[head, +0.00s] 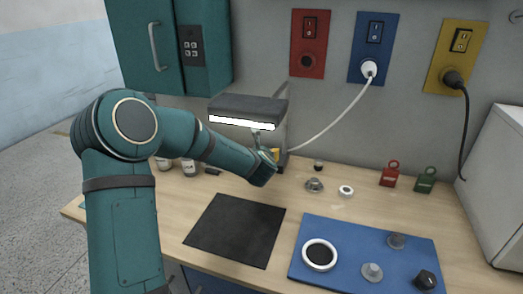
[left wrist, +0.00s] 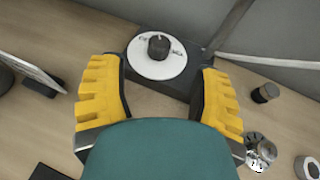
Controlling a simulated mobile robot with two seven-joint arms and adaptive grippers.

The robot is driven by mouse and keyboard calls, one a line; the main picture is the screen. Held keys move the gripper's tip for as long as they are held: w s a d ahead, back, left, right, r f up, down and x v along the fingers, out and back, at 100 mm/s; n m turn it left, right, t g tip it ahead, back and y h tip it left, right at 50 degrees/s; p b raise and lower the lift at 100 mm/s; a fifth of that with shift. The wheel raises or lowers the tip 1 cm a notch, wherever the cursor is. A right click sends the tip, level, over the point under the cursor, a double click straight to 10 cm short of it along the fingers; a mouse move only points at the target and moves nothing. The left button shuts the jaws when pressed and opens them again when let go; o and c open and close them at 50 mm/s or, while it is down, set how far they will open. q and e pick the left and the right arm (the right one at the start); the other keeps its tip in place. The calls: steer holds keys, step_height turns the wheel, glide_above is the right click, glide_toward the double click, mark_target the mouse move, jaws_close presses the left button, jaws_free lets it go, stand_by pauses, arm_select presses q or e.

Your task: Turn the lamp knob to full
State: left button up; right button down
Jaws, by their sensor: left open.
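The lamp (head: 248,108) stands at the back of the bench with a dark shade and a bright white strip under it. In the left wrist view its black knob (left wrist: 158,46) sits on a round white dial (left wrist: 146,66) on a dark base. Small lettering shows beside the knob, too small to read surely. My left gripper (left wrist: 160,75) has yellow fingers, spread apart on either side of the dial, with nothing between them. The knob lies a little ahead of the fingertips. In the head view my left arm hides most of this gripper and the knob. My right gripper is not in view.
A black mat (head: 236,230) and a blue mat (head: 368,282) with several small parts lie in front. Silver and white parts (head: 314,185) and red and green padlock-like pieces (head: 389,175) stand to the right. A white cable (head: 335,119) runs to the blue wall panel (head: 373,47).

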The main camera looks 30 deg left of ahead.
arm_select(q)
steer(key=x, duration=0.9)
jaws_close()
